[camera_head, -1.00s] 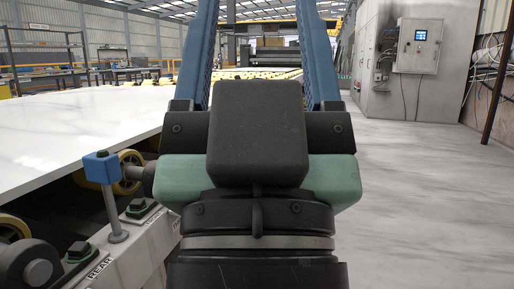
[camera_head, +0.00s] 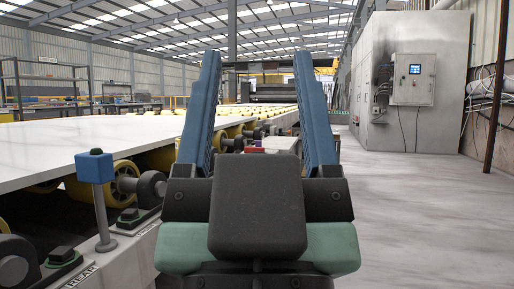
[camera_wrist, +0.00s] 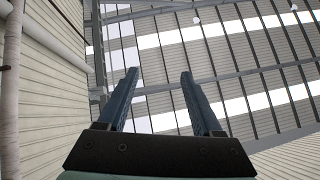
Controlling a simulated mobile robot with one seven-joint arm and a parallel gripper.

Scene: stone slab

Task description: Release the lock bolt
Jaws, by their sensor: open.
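My gripper (camera_head: 257,62) points up and away in the head view, with its two long blue fingers well apart and nothing between them. The wrist view also shows the open gripper (camera_wrist: 159,76) against roof and wall. A grey post with a blue block on top (camera_head: 95,167) stands upright on the grey machine frame (camera_head: 112,252), left of my gripper and apart from it. A label reading REAR is beside it. A small red part (camera_head: 255,150) shows between my fingers, farther off. I cannot tell which of these is the lock bolt. My wrist hides part of the frame.
A white stone slab (camera_head: 95,145) lies on yellow rollers (camera_head: 124,184) at the left. Black and green fittings (camera_head: 131,217) sit on the frame. A grey cabinet with a control box (camera_head: 413,79) stands at the back right. The floor (camera_head: 420,220) at right is clear.

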